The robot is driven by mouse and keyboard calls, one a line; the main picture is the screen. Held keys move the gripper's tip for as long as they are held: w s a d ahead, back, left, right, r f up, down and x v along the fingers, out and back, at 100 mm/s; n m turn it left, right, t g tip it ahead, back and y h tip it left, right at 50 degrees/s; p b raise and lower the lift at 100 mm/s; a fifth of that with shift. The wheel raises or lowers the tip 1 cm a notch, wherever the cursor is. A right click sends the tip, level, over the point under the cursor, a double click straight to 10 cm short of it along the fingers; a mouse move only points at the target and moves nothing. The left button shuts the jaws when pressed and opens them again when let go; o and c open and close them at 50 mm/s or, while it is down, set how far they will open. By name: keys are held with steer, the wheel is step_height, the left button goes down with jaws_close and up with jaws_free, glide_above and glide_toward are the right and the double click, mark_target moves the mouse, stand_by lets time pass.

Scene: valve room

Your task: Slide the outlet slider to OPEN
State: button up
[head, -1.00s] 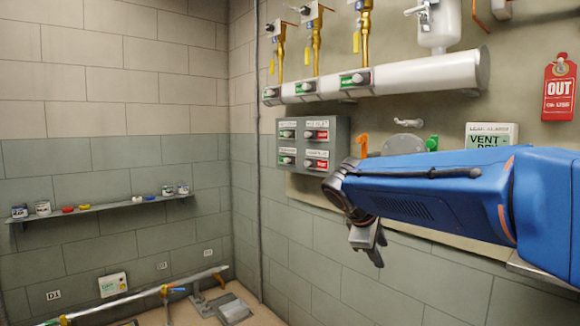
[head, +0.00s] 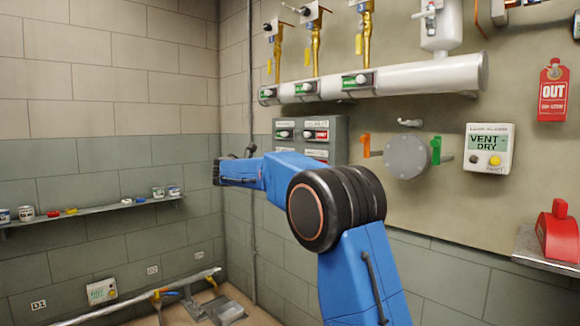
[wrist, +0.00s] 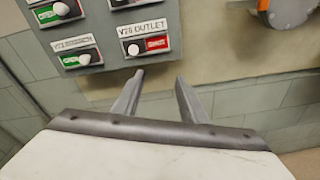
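The slider labelled OUTLET (wrist: 145,46) is on the grey control panel (wrist: 156,12) in the wrist view. Its white knob sits at the left end, and a red label shows to its right. My gripper (wrist: 159,78) is open and empty, with its two fingers apart just below this slider and the panel's lower edge. I see no contact with the knob.
A neighbouring slider (wrist: 78,58) showing green is left of the outlet slider, with another (wrist: 55,13) above it. An orange-handled fitting (wrist: 288,10) is at upper right in the wrist view. A white pipe (head: 400,79) runs above the panel. A leak alarm (head: 488,150) reads VENT-DRY.

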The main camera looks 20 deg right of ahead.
steer(key=w+a+r+n+h, duration=0.1)
steer(key=w+a, duration=0.3)
steer(key=w, duration=0.1)
steer(key=x, duration=1.7)
steer(key=shift+w+r+t, duration=0.4)
steer(key=shift+w, duration=0.1)
steer(key=shift+c, duration=0.6)
